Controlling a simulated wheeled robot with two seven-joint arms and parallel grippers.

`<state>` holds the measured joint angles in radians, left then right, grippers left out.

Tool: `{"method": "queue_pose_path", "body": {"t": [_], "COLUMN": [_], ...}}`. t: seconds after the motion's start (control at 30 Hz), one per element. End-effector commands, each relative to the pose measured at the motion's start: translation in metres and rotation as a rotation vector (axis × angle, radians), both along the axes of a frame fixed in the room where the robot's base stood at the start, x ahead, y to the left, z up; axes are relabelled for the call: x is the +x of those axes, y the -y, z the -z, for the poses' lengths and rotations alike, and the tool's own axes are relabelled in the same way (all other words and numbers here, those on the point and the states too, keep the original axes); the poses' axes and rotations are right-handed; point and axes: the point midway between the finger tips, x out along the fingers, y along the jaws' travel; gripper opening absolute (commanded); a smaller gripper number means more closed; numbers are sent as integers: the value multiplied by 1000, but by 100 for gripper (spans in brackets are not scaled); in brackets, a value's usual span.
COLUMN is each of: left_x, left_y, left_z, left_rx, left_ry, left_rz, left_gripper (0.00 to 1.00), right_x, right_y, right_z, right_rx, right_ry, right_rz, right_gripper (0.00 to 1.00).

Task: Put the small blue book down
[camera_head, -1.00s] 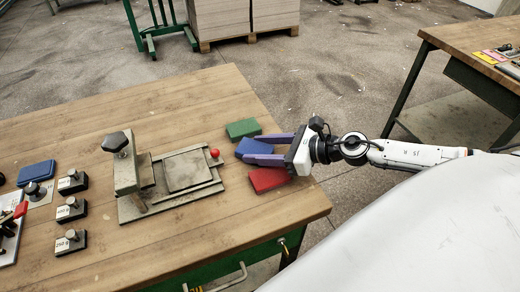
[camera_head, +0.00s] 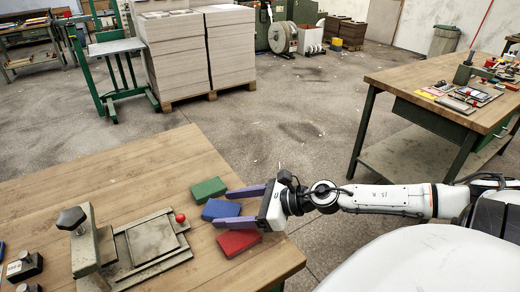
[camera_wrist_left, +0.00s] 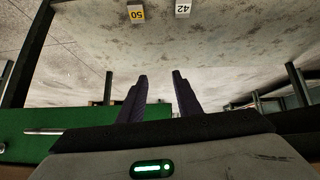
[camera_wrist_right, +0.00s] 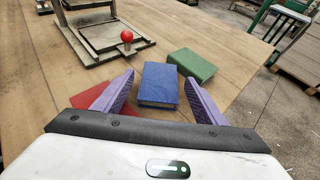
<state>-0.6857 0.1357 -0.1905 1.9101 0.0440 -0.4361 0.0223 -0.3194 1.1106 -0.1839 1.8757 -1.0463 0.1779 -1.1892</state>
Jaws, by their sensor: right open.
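The small blue book (camera_head: 221,209) lies flat on the wooden table (camera_head: 150,170), between a green book (camera_head: 208,188) and a red book (camera_head: 239,241). My right gripper (camera_head: 232,207) is open, its purple fingers either side of the blue book's near end. In the right wrist view the blue book (camera_wrist_right: 159,85) sits between the spread fingers (camera_wrist_right: 160,92), with a gap at each side. My left gripper (camera_wrist_left: 160,88) shows only in its wrist view, fingers apart and nothing between them.
A metal fixture with a red ball knob (camera_head: 180,217) stands left of the books. The table's right edge is close to the gripper. A second table (camera_head: 440,75) stands at the right and stacks of grey board (camera_head: 175,60) at the back.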

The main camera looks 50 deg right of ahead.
Motion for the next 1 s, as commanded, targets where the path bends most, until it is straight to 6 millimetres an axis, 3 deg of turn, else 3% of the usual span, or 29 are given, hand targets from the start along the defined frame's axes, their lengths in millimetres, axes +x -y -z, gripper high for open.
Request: {"method": "queue_pose_path", "body": {"t": [0.7, 1.0], "left_x": [0, 0], "left_y": [0, 0], "left_z": [-10, -11], "left_rx": [0, 0], "left_ry": [-1, -1], "left_rz": [0, 0], "left_gripper": [31, 31], "right_x": [-72, -84], "right_y": [44, 52], "right_z": [-36, -42], "right_rx": [0, -4], "right_ry": [0, 2], "right_rz": [0, -3], "right_gripper": [65, 65]}}
